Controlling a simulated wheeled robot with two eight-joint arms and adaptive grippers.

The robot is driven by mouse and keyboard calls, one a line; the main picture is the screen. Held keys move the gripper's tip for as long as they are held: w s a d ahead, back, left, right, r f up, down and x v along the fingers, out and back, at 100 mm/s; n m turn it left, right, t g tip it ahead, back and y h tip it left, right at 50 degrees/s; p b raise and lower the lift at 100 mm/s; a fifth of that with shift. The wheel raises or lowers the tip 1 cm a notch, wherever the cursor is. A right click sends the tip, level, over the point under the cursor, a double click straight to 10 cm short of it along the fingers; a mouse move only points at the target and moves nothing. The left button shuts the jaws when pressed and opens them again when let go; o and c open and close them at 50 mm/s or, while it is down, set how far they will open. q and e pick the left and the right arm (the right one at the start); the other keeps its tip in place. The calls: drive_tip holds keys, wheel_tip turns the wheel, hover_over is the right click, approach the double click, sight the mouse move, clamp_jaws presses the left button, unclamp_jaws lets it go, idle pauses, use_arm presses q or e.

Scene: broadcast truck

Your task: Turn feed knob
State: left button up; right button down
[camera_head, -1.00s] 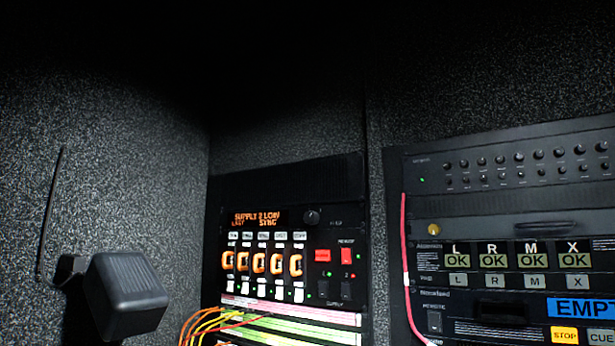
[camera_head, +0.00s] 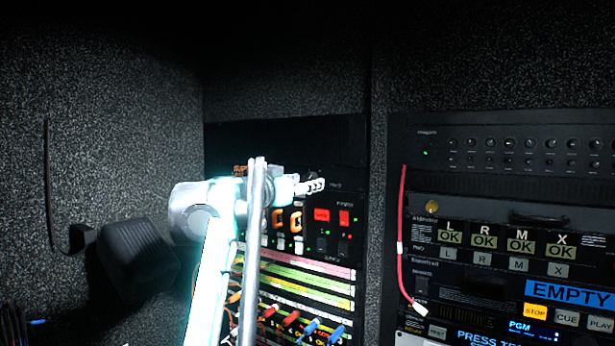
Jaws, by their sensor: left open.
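My left arm comes up from the bottom and its gripper (camera_head: 312,186) reaches across the upper part of the rack unit with orange displays (camera_head: 322,240). My right gripper is not in view.
Red buttons (camera_head: 322,214) sit just below the fingertips. Coloured patch cables (camera_head: 290,322) hang lower down. A black padded box (camera_head: 137,262) is on the left wall. A second rack (camera_head: 500,180) with small knobs, OK tiles and a red cable (camera_head: 402,240) stands to the right.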

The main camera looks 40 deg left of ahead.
use_arm(q)
drive_tip(key=shift+w+a, duration=0.1)
drive_tip(key=shift+w, duration=0.7)
clamp_jaws()
